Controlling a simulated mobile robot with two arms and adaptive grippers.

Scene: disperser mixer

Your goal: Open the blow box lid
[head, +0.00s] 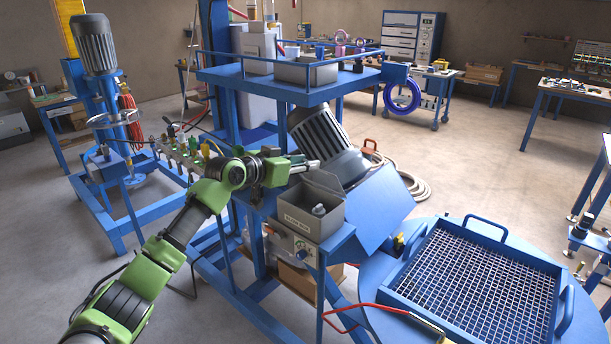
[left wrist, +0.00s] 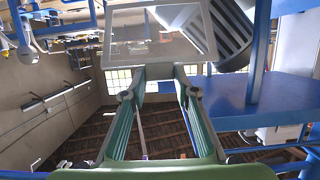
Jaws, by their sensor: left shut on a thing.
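The blow box (head: 297,220) is a small grey box with a label on its front, on a blue stand in the middle of the head view. Its grey lid (head: 323,183) stands raised and tilted at the back edge, and the box's inside shows, with a small grey fitting in it. My left gripper (head: 312,164) is at the lid's upper left edge, shut on the lid. My right gripper is not in view.
A blue angled plate (head: 380,207) and a large motor (head: 325,140) are just behind and right of the box. A blue shelf (head: 270,83) hangs above. A row of valves (head: 185,150) is left of my gripper. A blue sieve (head: 480,275) lies at right.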

